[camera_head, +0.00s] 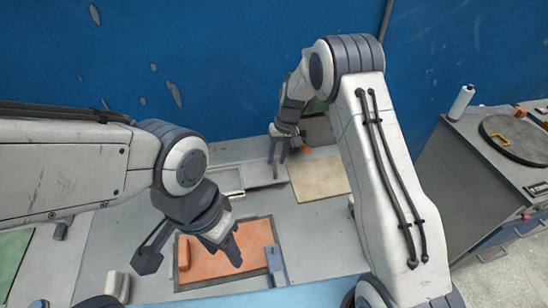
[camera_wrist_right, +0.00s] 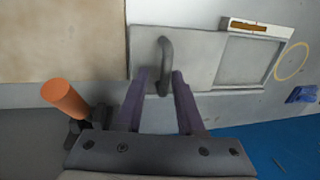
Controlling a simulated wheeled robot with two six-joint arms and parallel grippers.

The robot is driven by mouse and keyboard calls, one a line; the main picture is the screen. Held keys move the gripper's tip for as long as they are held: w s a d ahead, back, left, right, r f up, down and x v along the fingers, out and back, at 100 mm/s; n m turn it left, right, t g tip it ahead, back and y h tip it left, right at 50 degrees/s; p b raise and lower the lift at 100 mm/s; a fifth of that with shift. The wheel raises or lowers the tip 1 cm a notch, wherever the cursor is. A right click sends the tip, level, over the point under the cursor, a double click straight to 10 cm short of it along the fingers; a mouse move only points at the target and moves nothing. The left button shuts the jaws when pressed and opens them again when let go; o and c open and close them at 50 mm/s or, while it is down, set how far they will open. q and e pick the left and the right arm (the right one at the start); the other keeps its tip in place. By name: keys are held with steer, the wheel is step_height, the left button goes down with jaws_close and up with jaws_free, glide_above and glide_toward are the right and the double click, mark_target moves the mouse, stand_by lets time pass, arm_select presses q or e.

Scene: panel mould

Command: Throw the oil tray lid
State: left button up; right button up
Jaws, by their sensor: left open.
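The oil tray lid is a flat grey plate (camera_wrist_right: 198,50) with a curved dark grey handle (camera_wrist_right: 166,50) standing on it; the plate also shows in the head view (camera_head: 262,174). A shallow grey recess (camera_wrist_right: 245,62) lies beside it. My right gripper (camera_head: 278,158) is above the lid, its two purple fingers apart on either side of the handle in the right wrist view (camera_wrist_right: 160,76). The fingers do not visibly press on the handle. My left gripper (camera_head: 235,258) is open above the orange panel (camera_head: 257,235), with nothing seen in it.
A beige panel (camera_head: 320,178) lies right of the lid. An orange upright grip (camera_wrist_right: 64,98) stands close to my right gripper. A small white box (camera_wrist_right: 257,27) lies by the recess. A grey cabinet (camera_head: 490,150) stands at the right; a blue wall (camera_head: 220,60) is behind.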

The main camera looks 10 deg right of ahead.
steer(key=shift+a, duration=0.15)
steer(key=shift+r, duration=0.3)
step_height(320, 180, up, 10)
steer(key=d+b, duration=0.2)
steer(key=shift+f, duration=0.15)
steer(key=shift+w, duration=0.1)
stand_by(0.3)
